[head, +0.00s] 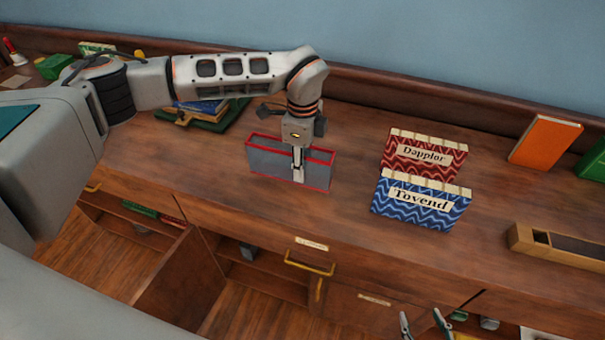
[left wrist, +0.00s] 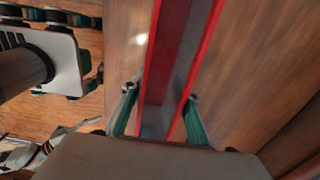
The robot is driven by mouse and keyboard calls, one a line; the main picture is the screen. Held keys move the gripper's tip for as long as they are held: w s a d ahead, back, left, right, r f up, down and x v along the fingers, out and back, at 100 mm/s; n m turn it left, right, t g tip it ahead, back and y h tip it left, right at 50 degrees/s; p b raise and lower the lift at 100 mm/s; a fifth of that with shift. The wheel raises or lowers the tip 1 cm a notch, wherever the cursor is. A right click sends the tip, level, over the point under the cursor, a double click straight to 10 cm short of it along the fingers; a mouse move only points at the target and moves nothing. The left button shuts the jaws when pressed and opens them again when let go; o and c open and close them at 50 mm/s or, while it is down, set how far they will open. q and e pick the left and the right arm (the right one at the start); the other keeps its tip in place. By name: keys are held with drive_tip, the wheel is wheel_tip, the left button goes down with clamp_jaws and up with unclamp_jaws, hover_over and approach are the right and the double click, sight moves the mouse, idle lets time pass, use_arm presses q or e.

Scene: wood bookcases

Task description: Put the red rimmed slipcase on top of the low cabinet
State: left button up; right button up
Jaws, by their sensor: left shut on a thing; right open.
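The red rimmed slipcase (head: 265,160) is grey with red edges and upright over the wooden top of the low cabinet (head: 340,215), near its front edge. I cannot tell whether its bottom touches the top. My left gripper (head: 298,172) points down and is shut on the slipcase. In the left wrist view the slipcase (left wrist: 172,75) runs between the two fingers of my left gripper (left wrist: 160,98), its red edges on both sides. My right gripper (head: 427,325) shows at the bottom edge of the head view, open and empty, low in front of the cabinet.
A red patterned box (head: 415,165) and a blue patterned box (head: 412,205) stand to the right. An orange book (head: 543,141) and a wooden tray (head: 560,246) are further right. Flat books (head: 205,112) lie behind my left arm. A cabinet door (head: 180,280) hangs open below.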

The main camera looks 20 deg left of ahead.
use_arm(q)
wheel_tip(320, 180, down, 4)
drive_tip(key=shift+r, duration=0.2)
drive_tip(key=shift+f, duration=0.15)
drive_tip(key=o, duration=1.2)
drive_tip(key=shift+r, duration=0.35)
wheel_tip(320, 180, up, 12)
drive_tip(key=shift+f+b, duration=0.2)
drive_tip(key=shift+b, duration=0.3)
drive_tip(key=shift+s, duration=0.1)
